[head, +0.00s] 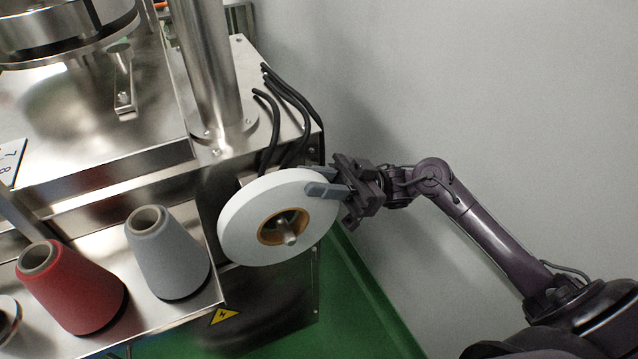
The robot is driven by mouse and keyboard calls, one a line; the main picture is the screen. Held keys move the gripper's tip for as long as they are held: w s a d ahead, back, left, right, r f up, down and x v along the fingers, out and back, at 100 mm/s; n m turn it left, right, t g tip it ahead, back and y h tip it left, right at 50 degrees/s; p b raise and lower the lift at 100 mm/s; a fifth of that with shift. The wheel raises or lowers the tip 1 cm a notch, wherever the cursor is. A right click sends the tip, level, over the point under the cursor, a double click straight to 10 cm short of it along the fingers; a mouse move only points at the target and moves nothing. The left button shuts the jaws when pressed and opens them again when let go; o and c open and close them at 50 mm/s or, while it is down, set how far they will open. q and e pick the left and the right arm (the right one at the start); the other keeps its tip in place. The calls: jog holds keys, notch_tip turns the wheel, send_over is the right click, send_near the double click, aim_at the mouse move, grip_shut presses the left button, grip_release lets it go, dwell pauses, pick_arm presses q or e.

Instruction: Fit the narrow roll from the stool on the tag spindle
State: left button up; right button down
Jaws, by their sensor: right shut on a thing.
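A narrow white roll (245,225) with a brown core is at the side of the steel machine, its flat face towards me. The metal tip of the tag spindle (289,237) shows through the core, so the roll is around the spindle. How far along the spindle it sits I cannot tell. My right gripper (328,188) is shut on the roll's upper right rim, one finger lying over the front face. My left gripper is not in view. No stool is visible.
The steel machine (100,185) fills the left, with a grey cone (168,255) and a red cone (72,290) on its shelf. Black cables (290,105) hang just above the roll. A pale wall (480,80) stands behind my right arm. Green floor (350,300) is clear below.

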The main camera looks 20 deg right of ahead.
jog(key=shift+w+b, duration=0.4)
jog(key=shift+w, duration=0.25)
jog(key=shift+w+d+b, duration=0.35)
jog(key=shift+b, duration=0.2)
jog(key=shift+s, duration=0.15)
jog(key=shift+s+a+f+p, duration=0.1)
jog(key=shift+s+a+p, duration=0.1)
jog(key=shift+s+p, duration=0.5)
jog(key=shift+p, duration=0.1)
jog(key=s+p, duration=0.4)
jog(key=s, duration=0.2)
jog(key=shift+s, duration=0.3)
dwell(0.5)
dwell(1.7)
